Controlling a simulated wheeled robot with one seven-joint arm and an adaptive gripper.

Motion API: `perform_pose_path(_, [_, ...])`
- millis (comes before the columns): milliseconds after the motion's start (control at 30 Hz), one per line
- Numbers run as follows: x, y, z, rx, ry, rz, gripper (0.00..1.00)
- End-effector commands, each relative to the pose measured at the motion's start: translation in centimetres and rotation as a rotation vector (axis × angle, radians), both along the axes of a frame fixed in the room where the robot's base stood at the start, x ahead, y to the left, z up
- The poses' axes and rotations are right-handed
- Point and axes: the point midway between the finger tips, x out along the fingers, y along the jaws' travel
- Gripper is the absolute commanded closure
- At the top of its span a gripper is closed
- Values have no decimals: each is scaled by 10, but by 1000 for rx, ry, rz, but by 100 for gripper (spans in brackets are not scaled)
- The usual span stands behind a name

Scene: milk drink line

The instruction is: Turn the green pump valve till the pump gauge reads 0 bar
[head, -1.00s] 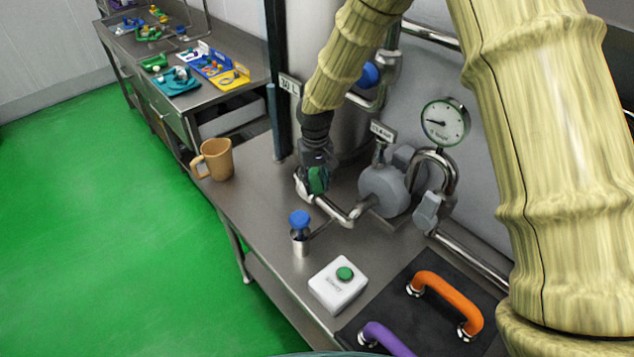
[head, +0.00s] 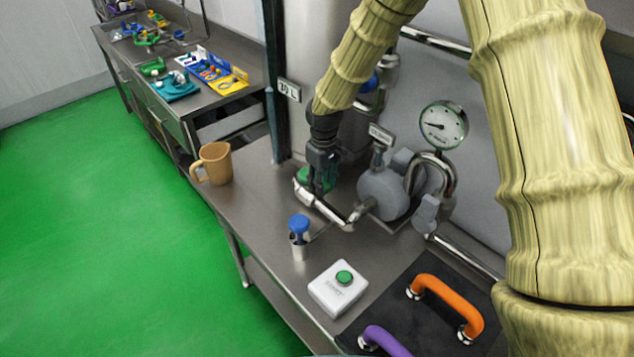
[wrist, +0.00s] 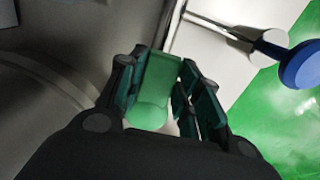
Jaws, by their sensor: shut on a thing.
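The green pump valve (head: 312,184) sits on the steel pipe at the left of the grey pump (head: 384,192). My gripper (head: 320,178) comes down on it from above and is shut on its green handle, hiding much of it. In the wrist view the green handle (wrist: 157,88) lies between the two fingers of my gripper (wrist: 165,95). The round pump gauge (head: 443,125) stands above the pump at the right. Its dark needle points to the left side of the dial; the figures are too small to read.
A blue-topped valve (head: 299,228) stands in front of the pipe, with a white box with a green button (head: 340,288) nearer. A tan jug (head: 214,163) stands at the table's left edge. Orange (head: 448,300) and purple (head: 385,340) handles are on a black mat.

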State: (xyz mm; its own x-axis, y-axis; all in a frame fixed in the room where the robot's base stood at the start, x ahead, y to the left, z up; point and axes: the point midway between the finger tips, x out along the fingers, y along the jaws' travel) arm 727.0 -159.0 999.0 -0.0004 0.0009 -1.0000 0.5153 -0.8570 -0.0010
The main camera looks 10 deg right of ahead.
Motion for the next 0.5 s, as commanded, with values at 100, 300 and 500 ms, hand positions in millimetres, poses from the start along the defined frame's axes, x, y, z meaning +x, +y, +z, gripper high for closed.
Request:
perform_pose_path(100, [2,1,1,-1,-5,6,100])
perform_pose_path(300, [2,1,2,-1,-5,6,57])
perform_pose_path(500, [1,0,1,-1,-3,4,45])
